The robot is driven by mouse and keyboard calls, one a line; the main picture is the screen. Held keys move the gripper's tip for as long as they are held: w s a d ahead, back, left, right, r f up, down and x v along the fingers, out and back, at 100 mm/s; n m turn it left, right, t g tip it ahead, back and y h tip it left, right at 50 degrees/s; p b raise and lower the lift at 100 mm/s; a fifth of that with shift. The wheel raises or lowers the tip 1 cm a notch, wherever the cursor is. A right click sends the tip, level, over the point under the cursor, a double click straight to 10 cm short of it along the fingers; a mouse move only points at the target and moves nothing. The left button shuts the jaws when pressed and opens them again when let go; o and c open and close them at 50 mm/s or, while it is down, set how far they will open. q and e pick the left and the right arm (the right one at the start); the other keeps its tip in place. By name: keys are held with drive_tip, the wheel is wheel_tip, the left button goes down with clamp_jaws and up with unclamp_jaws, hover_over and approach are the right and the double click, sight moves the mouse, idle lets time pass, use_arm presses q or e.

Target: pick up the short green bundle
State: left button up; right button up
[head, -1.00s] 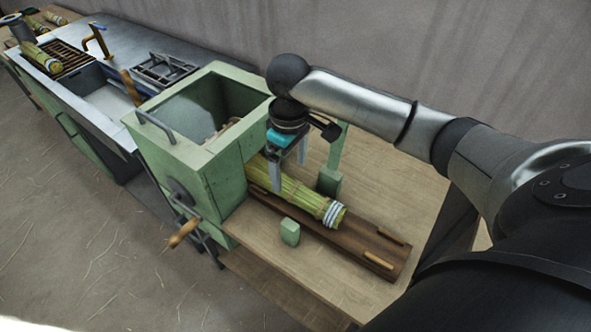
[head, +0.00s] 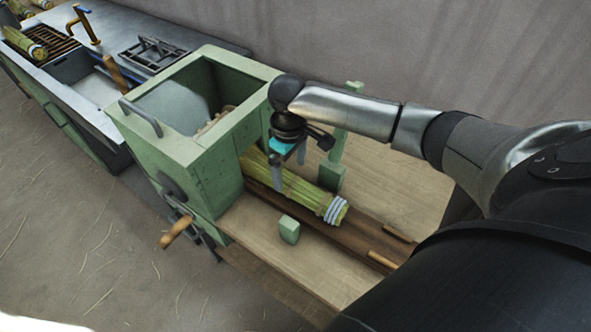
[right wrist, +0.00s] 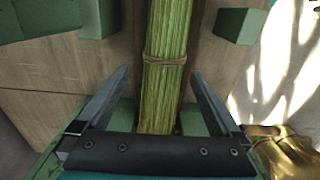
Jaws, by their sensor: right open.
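The short green bundle (head: 291,186) lies on a dark wooden board beside the green machine, its far left end running into the machine's side opening. White bands wrap its near right end. In the right wrist view the bundle (right wrist: 166,60) runs up the middle, with a tan tie around it. My right gripper (head: 289,172) is above the bundle, pointing down. In the right wrist view its two fingers (right wrist: 160,92) are apart, one on each side of the bundle, with gaps between. My left gripper is not in view.
The green machine (head: 212,168) with an open top and a wooden-handled crank stands left of the bundle. Small green blocks (head: 289,230) flank the board (head: 350,241). A sink counter (head: 82,112) with another bundle (head: 24,43) lies further left.

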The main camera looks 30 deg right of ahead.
sight(288, 177)
drive_tip(key=f, duration=0.1)
drive_tip(key=f+b, duration=0.1)
drive_tip(key=f, duration=0.2)
drive_tip(key=shift+a+f, duration=0.3)
drive_tip(key=shift+f, duration=0.1)
drive_tip(key=shift+r, duration=0.1)
clamp_jaws()
idle(0.4)
